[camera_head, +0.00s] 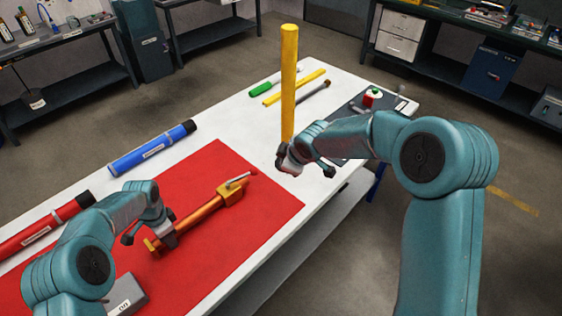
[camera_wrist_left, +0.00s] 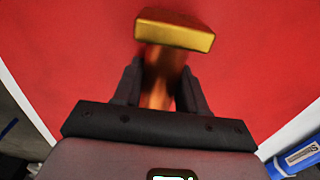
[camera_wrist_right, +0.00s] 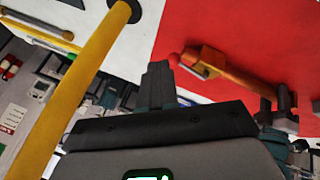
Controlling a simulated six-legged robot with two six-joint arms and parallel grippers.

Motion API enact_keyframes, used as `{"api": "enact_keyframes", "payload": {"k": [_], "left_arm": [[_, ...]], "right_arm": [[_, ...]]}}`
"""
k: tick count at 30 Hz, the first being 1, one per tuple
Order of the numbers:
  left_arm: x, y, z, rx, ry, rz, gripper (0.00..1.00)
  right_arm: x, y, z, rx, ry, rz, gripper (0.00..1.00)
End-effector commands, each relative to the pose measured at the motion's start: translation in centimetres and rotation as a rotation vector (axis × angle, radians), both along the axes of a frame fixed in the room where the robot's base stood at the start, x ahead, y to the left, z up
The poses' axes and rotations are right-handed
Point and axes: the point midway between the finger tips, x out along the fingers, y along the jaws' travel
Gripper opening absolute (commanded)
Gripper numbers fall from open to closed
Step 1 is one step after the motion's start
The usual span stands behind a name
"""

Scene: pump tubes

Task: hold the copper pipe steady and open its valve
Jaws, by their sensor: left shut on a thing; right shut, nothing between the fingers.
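The copper pipe (camera_head: 200,211) lies along the red mat, with a brass end cap (camera_wrist_left: 175,30) at its near end. The valve (camera_head: 231,193) is a brass block at its far end with a grey lever (camera_head: 238,181) tipped in red. The lever lies slanted, roughly along the pipe. My left gripper (camera_head: 166,238) is shut on the pipe close to the end cap; its fingers flank the pipe in the left wrist view (camera_wrist_left: 160,85). My right gripper (camera_head: 288,160) is shut and empty, right of and apart from the valve; its closed fingers show in the right wrist view (camera_wrist_right: 158,82).
A yellow upright post (camera_head: 289,80) stands close beside my right gripper. A blue tube (camera_head: 152,149) and a red tube (camera_head: 45,227) lie at the table's left side. A dark tray (camera_head: 350,115) sits at the far end. The red mat (camera_head: 255,225) is clear right of the pipe.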

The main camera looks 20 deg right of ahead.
Motion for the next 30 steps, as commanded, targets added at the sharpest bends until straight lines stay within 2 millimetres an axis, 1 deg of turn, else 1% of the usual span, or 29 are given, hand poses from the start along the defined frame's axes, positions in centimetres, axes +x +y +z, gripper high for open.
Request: {"api": "enact_keyframes", "payload": {"k": [11, 14, 17, 19, 21, 24, 27, 30], "left_arm": [[0.0, 0.0, 0.1, -0.001, -0.001, 0.002, 0.0], [0.0, 0.0, 0.0, -0.001, -0.001, 0.002, 0.0], [0.1, 0.0, 0.0, -0.001, -0.001, 0.001, 0.0], [0.1, 0.0, 0.1, -0.001, -0.001, 0.001, 0.0], [0.1, 0.0, 0.1, -0.001, -0.001, 0.001, 0.0], [0.1, 0.0, 0.1, -0.001, -0.001, 0.001, 0.0], [0.0, 0.0, 0.1, -0.001, -0.001, 0.001, 0.0], [0.0, 0.0, 0.1, -0.001, -0.001, 0.001, 0.0]], "right_arm": [[0.0, 0.0, 0.0, 0.001, 0.0, -0.001, 0.0], [0.0, 0.0, -0.6, 0.015, -0.01, -0.003, 0.0], [0.0, 0.1, -2.2, 0.065, -0.045, -0.006, 0.0], [-0.1, 0.2, -3.9, 0.128, -0.089, -0.012, 0.0], [-0.5, 0.4, -5.6, 0.209, -0.143, -0.022, 0.0], [-1.4, 0.8, -7.6, 0.343, -0.229, -0.051, 0.0], [-2.7, 1.0, -8.7, 0.482, -0.319, -0.089, 0.0], [-4.1, 1.0, -9.0, 0.61, -0.402, -0.135, 0.0]]}}
